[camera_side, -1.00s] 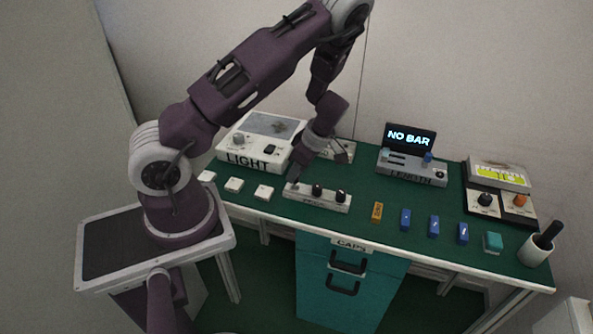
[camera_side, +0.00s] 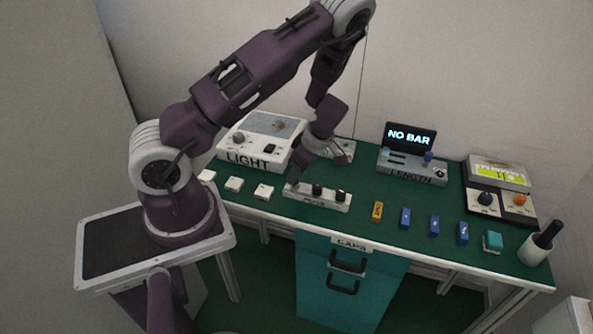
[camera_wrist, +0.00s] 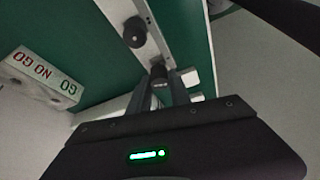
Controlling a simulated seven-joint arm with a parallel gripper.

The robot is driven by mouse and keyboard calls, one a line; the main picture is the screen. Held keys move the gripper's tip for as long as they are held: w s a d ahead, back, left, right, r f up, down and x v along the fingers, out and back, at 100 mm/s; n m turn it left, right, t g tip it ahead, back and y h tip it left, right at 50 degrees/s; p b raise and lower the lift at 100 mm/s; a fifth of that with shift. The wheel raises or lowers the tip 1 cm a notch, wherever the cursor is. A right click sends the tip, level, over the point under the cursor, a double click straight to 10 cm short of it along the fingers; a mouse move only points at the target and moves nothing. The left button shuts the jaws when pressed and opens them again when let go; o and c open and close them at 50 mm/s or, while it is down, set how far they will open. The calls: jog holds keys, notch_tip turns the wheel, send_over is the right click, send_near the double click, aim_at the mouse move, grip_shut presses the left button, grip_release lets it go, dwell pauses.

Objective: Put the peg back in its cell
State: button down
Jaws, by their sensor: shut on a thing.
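My gripper (camera_side: 292,183) is low at the rack's left end. In the wrist view my gripper (camera_wrist: 162,86) is shut on the dark knob of a peg (camera_wrist: 160,71). The held peg's lower part is hidden, so I cannot tell whether it is in a cell or above it. The rack (camera_wrist: 150,43) also shows there, with another black knob (camera_wrist: 135,31) on it.
A LIGHT box (camera_side: 255,143) stands behind left, and a GO/NO GO block (camera_wrist: 40,77) shows in the wrist view. White blocks (camera_side: 234,185) lie left of the rack. An orange block (camera_side: 377,211) and several blue blocks (camera_side: 434,225) lie right. A LENGTH gauge (camera_side: 412,168) reads NO BAR.

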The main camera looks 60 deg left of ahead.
jog(key=shift+f, duration=0.95)
jog(key=c, duration=1.1)
grip_release()
jog(key=v, duration=0.7)
